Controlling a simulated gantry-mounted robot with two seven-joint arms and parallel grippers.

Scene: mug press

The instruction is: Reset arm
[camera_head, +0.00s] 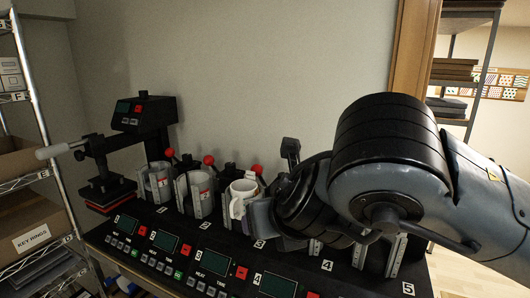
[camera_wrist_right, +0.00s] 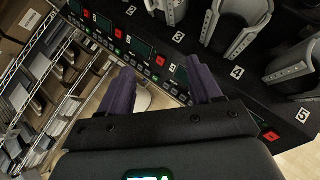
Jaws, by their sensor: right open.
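A white mug (camera_head: 241,196) shows in the head view at the third station of the black mug press (camera_head: 205,258), its handle toward the front left. I cannot tell how firmly it sits in the clamp. My right arm comes in from the right and covers much of stations four and five. My right gripper (camera_wrist_right: 158,92) has its purple fingers spread wide with no mug between them, above the front of the press panel. In the head view it is mostly hidden behind my wrist, close to the mug's right side. My left gripper is out of view.
Open grey clamps (camera_wrist_right: 238,25) stand along the press, with red-knobbed levers (camera_head: 209,160) behind. A heat press (camera_head: 107,187) with a protruding handle stands at the left. Wire shelves with boxes, including a key rings box (camera_head: 30,238), flank the left edge.

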